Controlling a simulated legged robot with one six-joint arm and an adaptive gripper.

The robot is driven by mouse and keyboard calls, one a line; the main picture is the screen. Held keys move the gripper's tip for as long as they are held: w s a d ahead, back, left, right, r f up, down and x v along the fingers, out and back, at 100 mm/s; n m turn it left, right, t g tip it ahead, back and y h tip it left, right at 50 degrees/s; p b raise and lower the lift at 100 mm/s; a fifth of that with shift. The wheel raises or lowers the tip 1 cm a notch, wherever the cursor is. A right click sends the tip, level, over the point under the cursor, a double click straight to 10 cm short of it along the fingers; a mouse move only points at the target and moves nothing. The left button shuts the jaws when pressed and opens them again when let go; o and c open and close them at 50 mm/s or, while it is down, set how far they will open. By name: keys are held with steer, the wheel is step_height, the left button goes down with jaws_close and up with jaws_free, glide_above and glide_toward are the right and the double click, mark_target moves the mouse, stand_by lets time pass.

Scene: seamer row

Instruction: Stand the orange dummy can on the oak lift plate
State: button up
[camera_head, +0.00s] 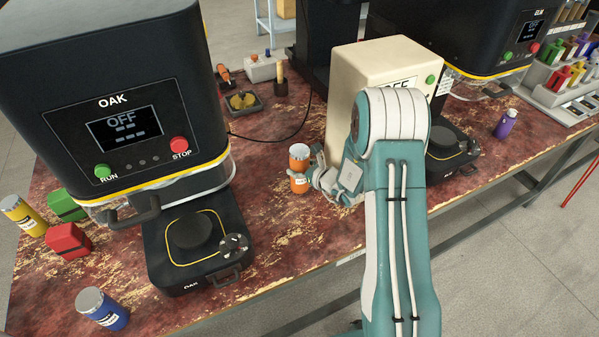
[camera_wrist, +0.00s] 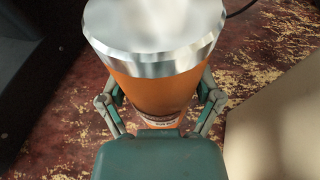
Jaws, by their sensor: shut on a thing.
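The orange dummy can (camera_head: 299,158) is upright with a silver lid and a pale label. My gripper (camera_head: 309,180) is shut on it from the right side, in front of the cream cabinet. In the wrist view the can (camera_wrist: 155,90) sits between the two fingers of my gripper (camera_wrist: 160,108), its silver lid towards the camera. I cannot tell whether its base touches the table. The oak lift plate (camera_head: 194,232) is a round black disc on the black base marked OAK, under the OAK machine (camera_head: 130,95). Nothing stands on the plate.
A blue can (camera_head: 103,309), red block (camera_head: 68,241), green block (camera_head: 66,205) and yellow can (camera_head: 22,215) stand around the OAK base. A cream cabinet (camera_head: 352,75) stands behind my arm. A purple can (camera_head: 506,124) is at right. Table between can and OAK base is clear.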

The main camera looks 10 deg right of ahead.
step_height(320, 180, down, 2)
steer(key=shift+a+f, duration=0.15)
steer(key=shift+s+f, duration=0.1)
steer(key=shift+f, duration=0.05)
steer(key=o, duration=1.1)
steer(key=shift+c, duration=0.2)
